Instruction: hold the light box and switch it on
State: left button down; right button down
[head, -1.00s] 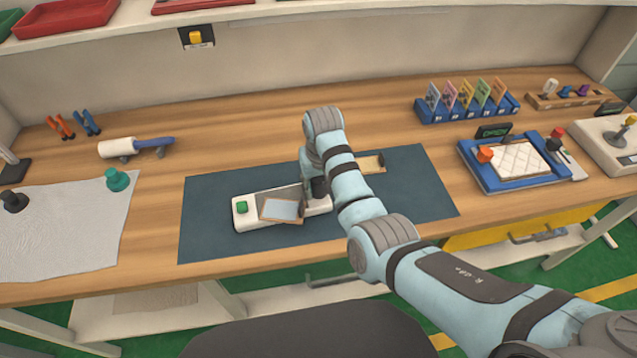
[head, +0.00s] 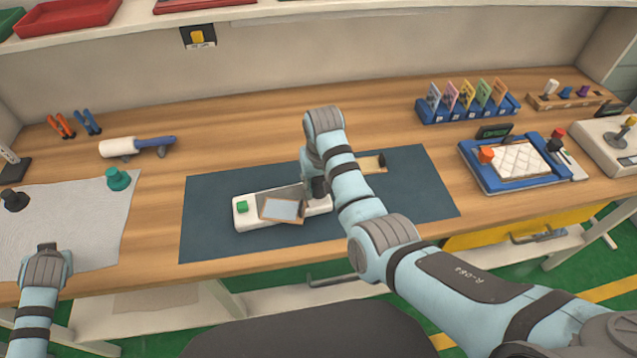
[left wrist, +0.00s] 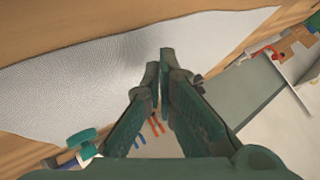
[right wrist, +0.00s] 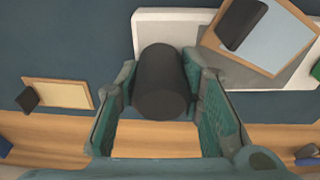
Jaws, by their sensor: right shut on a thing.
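The light box (head: 248,219) is a long white box with a green button (head: 242,206) at its left end. It lies on the dark blue mat. A wooden frame with a pale pane (head: 283,209) rests tilted on it. My right gripper (head: 315,188) is at the box's right end, mostly hidden by its own arm. In the right wrist view it is shut on a black cylinder (right wrist: 160,85) standing at the box. My left gripper (left wrist: 158,75) has its fingertips together, nothing visible between them, over the pale cloth at the left.
Another wooden frame (head: 371,164) with a black knob lies behind my right arm. The pale cloth (head: 75,225) carries a teal knob (head: 117,179) and a black knob (head: 14,201). A white roller (head: 118,147) lies behind it. A blue tray (head: 515,183) stands right. The mat's left part is clear.

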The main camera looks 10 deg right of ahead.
pick_arm(q)
jog(key=w+d+h, duration=0.1)
jog(key=d, duration=0.3)
jog(key=w+d+h, duration=0.1)
jog(key=w+d, duration=0.1)
jog(key=d, duration=0.2)
jog(key=w+d+n+h, duration=0.1)
jog(key=d+h, duration=0.1)
jog(key=d, duration=0.2)
jog(key=shift+w+d, duration=0.35)
jog(key=shift+d, duration=0.05)
pick_arm(e)
jog(key=shift+w+d, duration=0.1)
pick_arm(q)
jog(key=w+d+r+h, duration=0.1)
jog(key=d, duration=0.3)
jog(key=d+r+h, duration=0.1)
jog(key=d, duration=0.3)
jog(key=w+d+r+h, duration=0.1)
jog(key=d, duration=0.3)
jog(key=shift+w+h, duration=0.3)
jog(key=shift+w, duration=0.05)
jog(key=d+r+m+h, duration=0.1)
jog(key=d+r+h, duration=0.35)
jog(key=d, duration=0.65)
notch_tip(320, 180, up, 6)
jog(key=m+h, duration=0.2)
send_over(239, 203)
notch_tip(239, 203, down, 8)
jog(key=shift+f, duration=0.2)
